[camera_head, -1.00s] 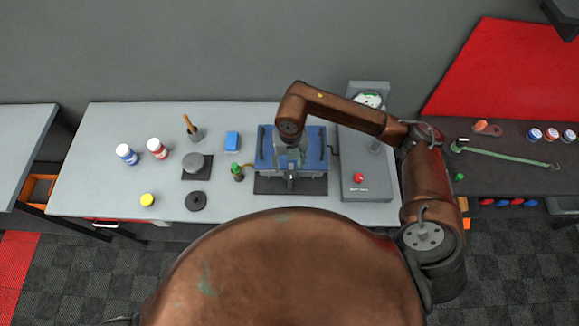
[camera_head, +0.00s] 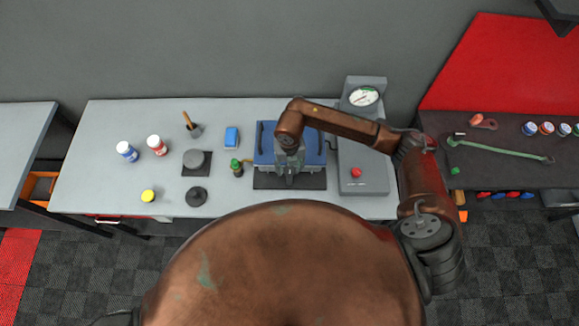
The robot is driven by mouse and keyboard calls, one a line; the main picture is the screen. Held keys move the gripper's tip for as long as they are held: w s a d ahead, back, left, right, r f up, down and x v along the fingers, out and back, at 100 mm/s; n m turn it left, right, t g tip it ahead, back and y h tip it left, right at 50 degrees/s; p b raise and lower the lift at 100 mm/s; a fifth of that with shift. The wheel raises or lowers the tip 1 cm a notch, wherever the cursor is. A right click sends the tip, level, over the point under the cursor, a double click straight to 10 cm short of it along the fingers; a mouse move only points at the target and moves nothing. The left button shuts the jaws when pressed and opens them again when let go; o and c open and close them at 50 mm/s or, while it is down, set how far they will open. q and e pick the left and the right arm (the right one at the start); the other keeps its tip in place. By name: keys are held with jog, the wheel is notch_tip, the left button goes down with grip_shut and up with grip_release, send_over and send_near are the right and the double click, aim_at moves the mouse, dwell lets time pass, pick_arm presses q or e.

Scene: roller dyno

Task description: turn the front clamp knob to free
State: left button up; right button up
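The blue roller dyno (camera_head: 313,148) sits on a dark mat (camera_head: 310,182) on the grey bench. My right gripper (camera_head: 289,176) points down over the middle of the dyno's front side. The gripper and wrist cover that part, and the front clamp knob cannot be made out behind them. The fingers are too small and dark to tell whether they are open or shut. My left gripper is not in view.
A grey gauge stand with a dial (camera_head: 364,97) and a red button (camera_head: 356,172) stands right of the dyno. A green-capped bottle (camera_head: 236,168), a blue block (camera_head: 232,137) and a black disc (camera_head: 196,196) lie left. The bench's (camera_head: 95,180) left front is mostly clear.

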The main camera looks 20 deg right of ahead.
jog(key=c, duration=1)
jog(key=shift+c, duration=0.2)
jog(key=shift+f+n+b, duration=0.1)
jog(key=shift+n+b, duration=0.2)
jog(key=shift+b, duration=0.3)
jog(key=n+b, duration=1.3)
jog(key=b, duration=0.3)
jog(key=shift+a+f+n, duration=0.1)
jog(key=shift+f+n, duration=0.05)
jog(key=shift+n, duration=0.25)
jog(key=shift+s+r+n+b, duration=0.1)
jog(key=shift+r+n+b, duration=0.05)
jog(key=shift+n+b, duration=0.8)
jog(key=shift+r+n+b, duration=0.1)
jog(key=shift+n+b, duration=0.75)
jog(key=shift+b, duration=0.1)
jog(key=o, duration=1.2)
jog(key=shift+c, duration=0.2)
